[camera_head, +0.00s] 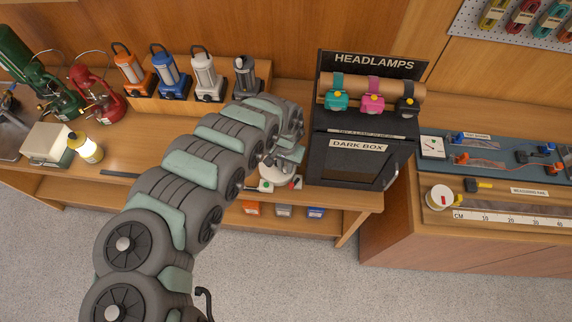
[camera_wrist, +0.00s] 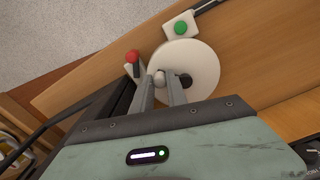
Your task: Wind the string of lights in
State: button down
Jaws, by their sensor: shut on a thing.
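A white round disc (camera_wrist: 205,62), like the face of a reel, lies on the wooden bench in the wrist view. A small pale knob (camera_wrist: 159,77) stands near its edge, and a dark spot (camera_wrist: 185,80) shows near its middle. My gripper (camera_wrist: 163,84) is shut on the pale knob. A red-topped lever (camera_wrist: 132,58) stands just left of the disc, and a green button (camera_wrist: 181,28) sits on a pale block beyond it. In the head view, my arm partly covers the white disc (camera_head: 272,173). I cannot make out any string of lights.
A black dark box (camera_head: 358,155) stands right of the disc, below a headlamp display (camera_head: 372,92). Lanterns (camera_head: 204,75) stand on a wooden rack behind my arm. A measuring bench (camera_head: 500,217) with a white spool (camera_head: 439,197) lies farther right. Bare bench (camera_head: 130,150) shows left of my arm.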

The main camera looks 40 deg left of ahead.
jog(key=shift+s+a+r+p, duration=0.1)
jog(key=shift+s+a+p, duration=0.05)
jog(key=shift+s+p, duration=0.35)
jog(key=shift+s+a+p, duration=0.15)
jog(key=shift+s+p, duration=0.2)
jog(key=shift+s, duration=0.1)
jog(key=shift+s+a, duration=0.1)
jog(key=shift+a, duration=0.05)
jog(key=shift+s+a+p, duration=0.3)
jog(key=shift+s+a, duration=0.25)
jog(key=shift+a, duration=0.05)
jog(key=shift+s+a, duration=0.15)
jog(key=shift+a, duration=0.15)
jog(key=shift+a, duration=0.1)
jog(key=shift+s+a, duration=0.2)
jog(key=shift+a, duration=0.8)
jog(key=shift+a+f+b, duration=0.1)
jog(key=shift+f+b, duration=0.1)
jog(key=shift+b, duration=0.1)
